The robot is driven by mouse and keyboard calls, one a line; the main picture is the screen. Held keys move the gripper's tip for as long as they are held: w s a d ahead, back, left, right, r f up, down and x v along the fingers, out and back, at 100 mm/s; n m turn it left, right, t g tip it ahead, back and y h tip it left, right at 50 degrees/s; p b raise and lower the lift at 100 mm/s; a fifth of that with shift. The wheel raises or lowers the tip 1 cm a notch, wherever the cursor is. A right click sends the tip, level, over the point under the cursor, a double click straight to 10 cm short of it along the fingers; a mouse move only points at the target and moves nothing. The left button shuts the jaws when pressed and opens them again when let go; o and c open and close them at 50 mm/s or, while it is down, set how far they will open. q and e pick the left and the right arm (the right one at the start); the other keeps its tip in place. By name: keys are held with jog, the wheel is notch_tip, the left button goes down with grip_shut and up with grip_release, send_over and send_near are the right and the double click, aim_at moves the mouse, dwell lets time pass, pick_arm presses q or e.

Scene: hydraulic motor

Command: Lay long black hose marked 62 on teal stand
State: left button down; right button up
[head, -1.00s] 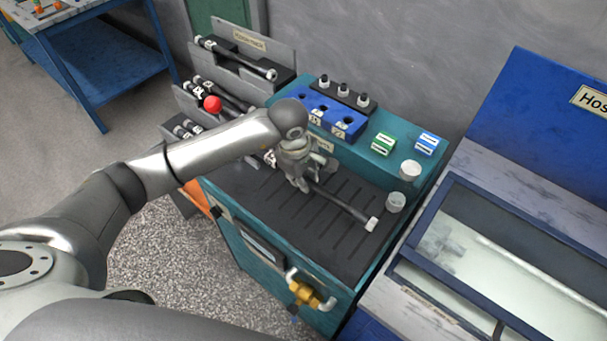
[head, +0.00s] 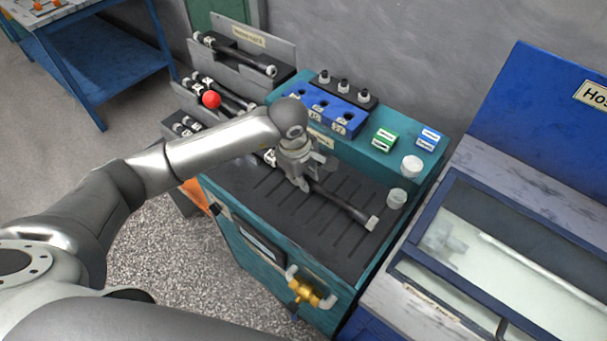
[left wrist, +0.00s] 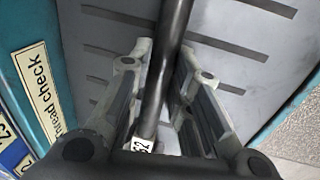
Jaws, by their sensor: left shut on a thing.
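The long black hose (head: 342,205) lies along the dark ribbed top of the teal stand (head: 325,262), or just above it; I cannot tell if it touches. Its pale right end fitting (head: 372,222) is over the right part of the top. My left gripper (head: 303,188) is shut around the middle of the hose. In the left wrist view the hose (left wrist: 167,60) runs between the two fingers (left wrist: 160,105), and a white label ending in 2 shows on it near the palm. The hose's left end is partly hidden by my gripper. My right gripper is not in view.
A hose rack (head: 262,50) with several black hoses stands at the back left. A glass-topped case (head: 520,255) is on the right. A yellow valve (head: 306,291) sticks out in front.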

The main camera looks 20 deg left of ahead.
pick_arm(q)
jog(key=shift+f, duration=0.15)
jog(key=c, duration=1.3)
grip_release()
jog(key=shift+o, duration=0.3)
jog(key=shift+f, duration=0.1)
notch_tip(320, 180, up, 12)
jog(key=s, duration=0.2)
jog(key=shift+a, duration=0.4)
jog(key=shift+s+f, duration=0.1)
jog(key=shift+s, duration=0.05)
